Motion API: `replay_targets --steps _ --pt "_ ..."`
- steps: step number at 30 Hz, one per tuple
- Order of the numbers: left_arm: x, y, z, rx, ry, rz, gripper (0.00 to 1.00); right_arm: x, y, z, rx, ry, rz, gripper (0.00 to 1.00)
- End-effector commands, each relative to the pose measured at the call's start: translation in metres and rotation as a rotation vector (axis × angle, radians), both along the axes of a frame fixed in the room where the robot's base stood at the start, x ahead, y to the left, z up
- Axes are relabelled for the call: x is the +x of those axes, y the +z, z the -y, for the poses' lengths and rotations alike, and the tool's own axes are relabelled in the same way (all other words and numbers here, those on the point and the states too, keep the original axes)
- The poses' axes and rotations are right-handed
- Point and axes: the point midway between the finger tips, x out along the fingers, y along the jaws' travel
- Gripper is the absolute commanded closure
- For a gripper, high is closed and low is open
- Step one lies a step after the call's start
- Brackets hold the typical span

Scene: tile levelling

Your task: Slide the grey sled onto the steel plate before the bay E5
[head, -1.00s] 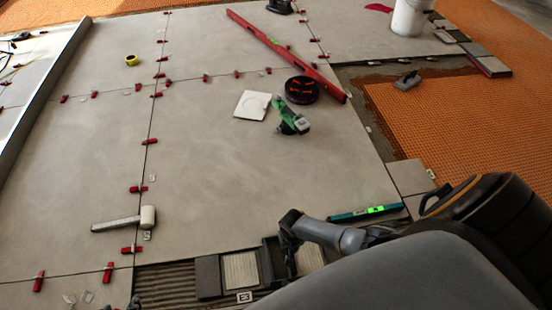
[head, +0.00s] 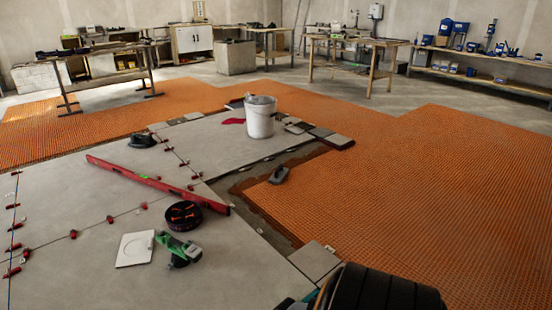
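I cannot make out the grey sled, the steel plate or a bay marked E5 in the head view. The near floor, with the ribbed open bay seen earlier, is below the picture. A small grey tool with a handle (head: 279,174) lies by the edge of the orange matting; I cannot tell what it is. A dark rounded part of my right arm shows at the bottom edge, right of the middle. Neither gripper's fingers show.
A red bar (head: 150,183) lies across the grey tiles, near a black round holder (head: 184,215), a green tool (head: 179,250) and a white square (head: 134,249). A white bucket (head: 260,118) stands behind. Orange matting (head: 430,190) spreads right; workbenches (head: 355,48) stand at the back.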

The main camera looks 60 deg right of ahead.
Motion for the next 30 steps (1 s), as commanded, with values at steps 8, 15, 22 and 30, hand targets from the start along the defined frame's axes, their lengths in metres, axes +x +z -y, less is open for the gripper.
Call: replay_targets --steps 8,15,22,30 --pt "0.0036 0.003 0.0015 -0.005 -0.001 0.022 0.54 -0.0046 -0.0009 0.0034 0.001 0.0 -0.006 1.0" --pt "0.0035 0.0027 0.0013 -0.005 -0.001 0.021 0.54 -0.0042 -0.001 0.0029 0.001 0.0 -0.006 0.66" --pt "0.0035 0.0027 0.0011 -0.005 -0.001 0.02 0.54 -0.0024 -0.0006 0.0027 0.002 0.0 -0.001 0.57" --pt "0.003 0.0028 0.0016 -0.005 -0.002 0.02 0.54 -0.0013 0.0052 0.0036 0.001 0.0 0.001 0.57"
